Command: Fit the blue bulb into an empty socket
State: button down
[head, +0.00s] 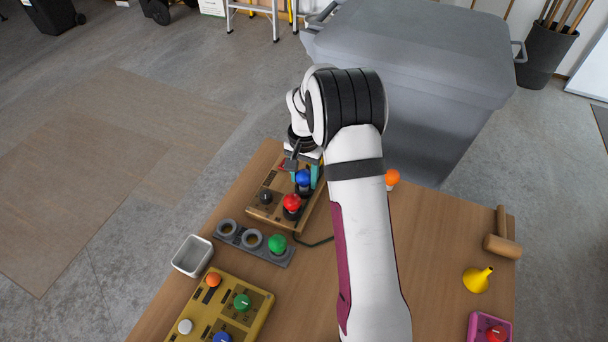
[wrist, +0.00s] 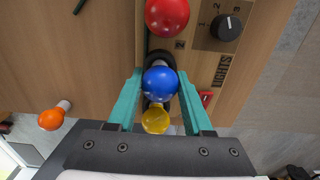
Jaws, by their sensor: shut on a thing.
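The blue bulb (head: 303,177) is between the teal fingers of my gripper (head: 307,177) over the wooden lamp box (head: 258,212). In the wrist view the blue bulb (wrist: 160,82) sits between both fingertips (wrist: 160,76), and the gripper is shut on it. A black socket ring (wrist: 158,57) shows directly behind the bulb; I cannot tell whether the bulb's base is inside it. A red bulb (head: 292,202) stands in the neighbouring socket. A yellow bulb (wrist: 156,120) shows on the other side of the blue one, nearer the gripper body.
A black knob (head: 265,197) is on the box. A grey holder (head: 226,236) carries a green bulb (head: 278,243) and empty round holes. A metal tin (head: 193,255), yellow box (head: 257,297), orange bulb (head: 392,177), funnel (head: 477,280) and mallet (head: 502,246) stand around. The table's right-centre is clear.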

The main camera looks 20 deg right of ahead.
aim_at(304, 173)
jog(key=shift+f, duration=0.45)
jog(key=c, duration=0.6)
grip_release()
jog(key=shift+r, duration=5.5)
jog(key=shift+s, duration=0.1)
jog(key=s+a+r+n+y, duration=0.1)
jog(key=s+a+r, duration=0.35)
jog(key=s, duration=0.55)
jog(key=s+a+r+n, duration=0.1)
jog(key=s+a+r, duration=0.4)
jog(key=s, duration=0.6)
jog(key=s+a+f, duration=0.1)
jog(key=s+f, duration=0.1)
jog(key=s, duration=0.3)
jog(key=s+a+f+n, duration=0.1)
jog(key=s+a+f, duration=0.1)
jog(key=s, duration=0.4)
jog(key=shift+a+y, duration=0.25)
jog(key=shift+y, duration=0.15)
